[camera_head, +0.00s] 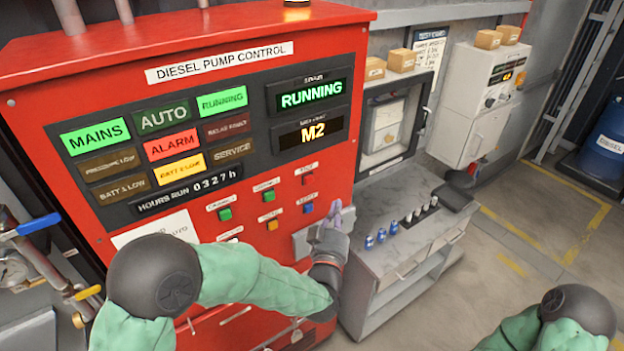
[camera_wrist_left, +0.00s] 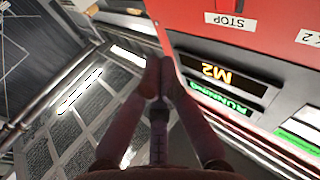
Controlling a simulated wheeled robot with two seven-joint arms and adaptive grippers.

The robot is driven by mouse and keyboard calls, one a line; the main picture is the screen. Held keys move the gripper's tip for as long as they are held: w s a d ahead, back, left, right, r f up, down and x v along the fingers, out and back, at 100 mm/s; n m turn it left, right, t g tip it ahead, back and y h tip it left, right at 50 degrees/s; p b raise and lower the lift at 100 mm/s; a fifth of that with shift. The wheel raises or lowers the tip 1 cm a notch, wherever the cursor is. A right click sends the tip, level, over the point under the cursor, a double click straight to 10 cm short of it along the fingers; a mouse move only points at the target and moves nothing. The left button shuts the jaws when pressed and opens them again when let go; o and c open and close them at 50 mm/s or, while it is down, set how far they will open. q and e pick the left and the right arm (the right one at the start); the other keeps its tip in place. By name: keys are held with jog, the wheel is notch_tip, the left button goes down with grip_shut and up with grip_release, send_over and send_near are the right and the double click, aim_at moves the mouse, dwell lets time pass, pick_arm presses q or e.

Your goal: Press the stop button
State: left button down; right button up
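The red pump control panel (camera_head: 330,60) fills the left of the head view. A small red button (camera_head: 308,180) sits in the right column below the M2 display; its label is too small to read there. My left gripper (camera_head: 336,208) is just right of the blue button and lower right of the red one. Its fingertips (camera_wrist_left: 160,75) are together with nothing between them. Contact with the panel cannot be told. My right gripper is out of view.
A blue button (camera_head: 308,208), a yellow button (camera_head: 272,225) and green buttons (camera_head: 268,196) are close by. A grey bench (camera_head: 420,225) with blue and white small items stands right of the panel. Valves with a blue lever (camera_head: 38,224) are at left.

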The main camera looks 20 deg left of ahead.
aim_at(308, 180)
pick_arm(q)
jog(key=w+a+b, duration=0.1)
jog(key=w+a, duration=0.4)
jog(key=a, duration=0.2)
jog(key=shift+w, duration=0.25)
dwell(0.3)
jog(key=shift+a, duration=0.1)
dwell(1.3)
jog(key=shift+w+a+b, duration=0.25)
jog(key=shift+b, duration=0.35)
